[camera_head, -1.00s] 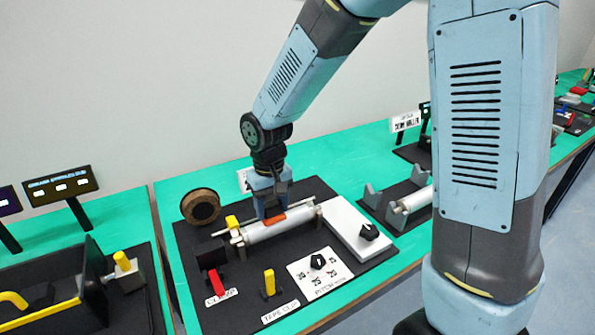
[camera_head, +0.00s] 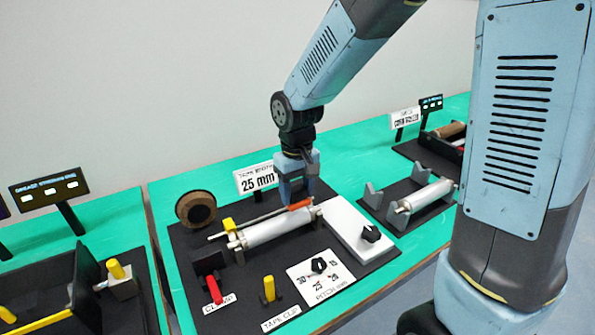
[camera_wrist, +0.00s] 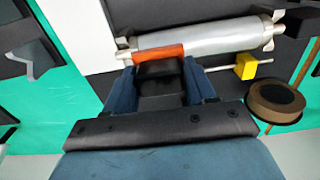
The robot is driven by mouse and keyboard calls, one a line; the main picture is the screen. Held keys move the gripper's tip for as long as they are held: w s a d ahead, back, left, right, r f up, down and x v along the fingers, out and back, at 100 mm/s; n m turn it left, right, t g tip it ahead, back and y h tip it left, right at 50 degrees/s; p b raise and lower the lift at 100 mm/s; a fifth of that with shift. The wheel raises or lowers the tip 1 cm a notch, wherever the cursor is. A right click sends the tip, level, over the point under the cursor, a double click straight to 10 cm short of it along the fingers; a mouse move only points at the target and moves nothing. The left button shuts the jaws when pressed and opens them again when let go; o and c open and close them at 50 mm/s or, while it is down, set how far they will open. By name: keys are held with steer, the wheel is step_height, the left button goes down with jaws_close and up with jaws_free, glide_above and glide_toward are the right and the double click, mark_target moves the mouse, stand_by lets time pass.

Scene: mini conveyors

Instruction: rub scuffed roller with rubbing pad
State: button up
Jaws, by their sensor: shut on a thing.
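My gripper (camera_head: 299,198) is shut on an orange-red pad (camera_head: 300,204), which also lies between the fingers in the wrist view (camera_wrist: 158,52). The pad is at the right end of a pale grey roller (camera_head: 275,229) on the dark station board. In the wrist view the pad overlaps the near edge of the roller (camera_wrist: 215,36) close to its left end. I cannot tell whether it touches or sits just above. No scuff mark can be made out on the roller.
A white block with a black knob (camera_head: 365,230) stands right of the roller. A brown tape reel (camera_head: 196,208), red lever (camera_head: 211,286) and yellow lever (camera_head: 269,287) are around it. Another roller (camera_head: 425,196) lies in a cradle further right.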

steer(key=shift+r, duration=2.6)
steer(key=shift+f, duration=0.1)
